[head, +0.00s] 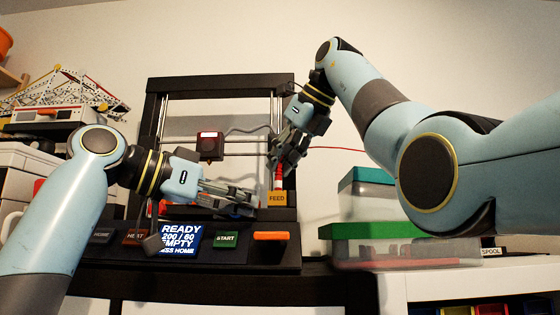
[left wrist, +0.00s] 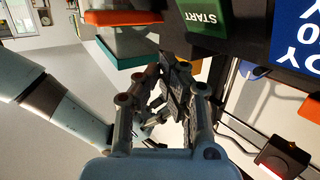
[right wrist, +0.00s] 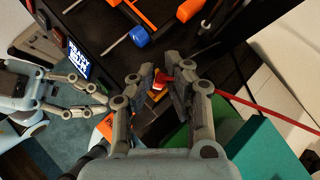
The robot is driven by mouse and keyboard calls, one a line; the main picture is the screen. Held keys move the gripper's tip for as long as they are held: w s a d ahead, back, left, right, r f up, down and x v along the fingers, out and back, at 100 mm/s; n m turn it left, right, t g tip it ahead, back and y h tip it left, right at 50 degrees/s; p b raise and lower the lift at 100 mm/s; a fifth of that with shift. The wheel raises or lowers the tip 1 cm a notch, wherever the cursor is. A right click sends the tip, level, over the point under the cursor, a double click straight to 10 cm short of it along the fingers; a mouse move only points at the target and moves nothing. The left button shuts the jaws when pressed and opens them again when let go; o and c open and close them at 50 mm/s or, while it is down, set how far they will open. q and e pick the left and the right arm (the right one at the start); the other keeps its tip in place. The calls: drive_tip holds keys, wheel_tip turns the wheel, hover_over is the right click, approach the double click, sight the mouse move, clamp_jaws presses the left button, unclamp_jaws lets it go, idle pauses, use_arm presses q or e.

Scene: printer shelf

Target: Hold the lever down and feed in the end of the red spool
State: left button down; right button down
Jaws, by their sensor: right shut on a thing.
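The black printer (head: 151,130) stands on a dark surface. Its orange lever (head: 270,236) is on the front panel, right of the green START button (head: 226,240). The orange FEED block (head: 277,199) sits above it. My right gripper (head: 279,160) is shut on the red filament (head: 340,149), over the FEED block. The filament runs off right in the right wrist view (right wrist: 265,112). Whether its end is inside the inlet I cannot tell. My left gripper (head: 250,209) looks shut and empty, above the panel and left of the FEED block, apart from the lever. The spool is hidden.
Transparent boxes with green and teal lids (head: 380,230) stand right of the printer. A SPOOL label (head: 491,252) is on the white shelf at right. The display (head: 181,238) reads READY and EMPTY. The print head (head: 209,146) hangs on the frame's rods.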

use_arm(q)
drive_tip(key=shift+m+g+h, duration=0.3)
drive_tip(key=shift+m+g, duration=0.3)
drive_tip(key=shift+g, duration=0.3)
drive_tip(key=s+d, duration=0.2)
drive_tip(key=d, duration=0.1)
drive_tip(key=shift+s+d, duration=0.1)
drive_tip(key=shift+s, duration=0.1)
drive_tip(key=shift+s+d+f, duration=0.15)
drive_tip(key=shift+s+f, duration=0.05)
drive_tip(key=shift+f, duration=0.55)
use_arm(e)
drive_tip(key=shift+a, duration=0.15)
use_arm(q)
drive_tip(key=shift+f, duration=1.55)
use_arm(e)
drive_tip(key=shift+w+f, duration=0.1)
drive_tip(key=shift+f, duration=1)
